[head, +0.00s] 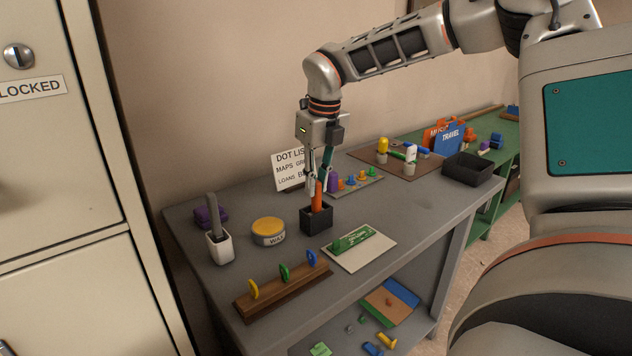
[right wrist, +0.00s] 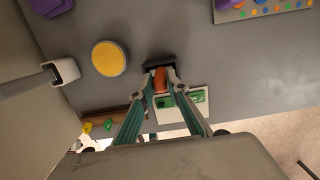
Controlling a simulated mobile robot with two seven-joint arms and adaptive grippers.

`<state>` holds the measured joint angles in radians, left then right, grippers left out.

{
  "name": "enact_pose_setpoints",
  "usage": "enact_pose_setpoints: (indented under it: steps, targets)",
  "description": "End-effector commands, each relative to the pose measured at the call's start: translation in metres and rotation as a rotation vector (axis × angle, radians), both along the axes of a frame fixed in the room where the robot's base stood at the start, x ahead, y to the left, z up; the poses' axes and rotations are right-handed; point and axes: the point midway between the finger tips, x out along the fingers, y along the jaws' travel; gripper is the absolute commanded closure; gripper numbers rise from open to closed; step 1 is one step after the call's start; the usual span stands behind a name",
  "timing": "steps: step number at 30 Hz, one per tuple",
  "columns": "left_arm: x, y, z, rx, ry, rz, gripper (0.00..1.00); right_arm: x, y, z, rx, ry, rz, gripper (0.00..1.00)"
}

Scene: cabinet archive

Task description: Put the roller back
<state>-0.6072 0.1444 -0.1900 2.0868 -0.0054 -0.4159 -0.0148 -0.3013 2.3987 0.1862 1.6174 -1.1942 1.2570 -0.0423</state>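An orange handle (head: 318,196), perhaps the roller's, stands upright in a small black holder (head: 317,220) on the grey table. What is on its lower end is hidden inside the holder. My right gripper (head: 318,187) points down with its fingers on either side of the handle. In the right wrist view the handle (right wrist: 160,80) lies between the fingertips, over the black holder (right wrist: 160,62); I cannot tell whether they press on it. My left gripper is not in view.
A white cup (head: 219,247) with a grey stick, a yellow-topped tin (head: 268,231), a wooden rack (head: 283,288) with coloured discs and a white card with a green piece (head: 352,240) surround the holder. A black tray (head: 473,168) is farther right. The table's front right is clear.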

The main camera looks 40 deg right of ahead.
Motion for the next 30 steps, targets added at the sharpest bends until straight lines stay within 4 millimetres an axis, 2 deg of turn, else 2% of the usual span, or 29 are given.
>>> enact_pose_setpoints:
  steps: [10, 14, 17, 27, 30]
  targets:
    - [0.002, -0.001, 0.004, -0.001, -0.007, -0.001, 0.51, 0.0, 0.0, 0.0, 0.0, 0.0, 0.0, 0.7]
    - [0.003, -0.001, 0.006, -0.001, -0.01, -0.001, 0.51, 0.0, 0.0, 0.007, 0.0, -0.002, -0.001, 0.7]
    - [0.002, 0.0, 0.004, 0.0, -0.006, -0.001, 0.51, -0.001, 0.0, 0.018, -0.001, -0.004, -0.002, 0.7]
    - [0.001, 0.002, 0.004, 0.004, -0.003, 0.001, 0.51, -0.01, 0.0, 0.087, -0.001, -0.005, -0.002, 0.7]
    - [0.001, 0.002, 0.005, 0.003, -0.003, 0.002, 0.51, -0.013, 0.0, 0.102, -0.001, -0.003, -0.001, 0.7]
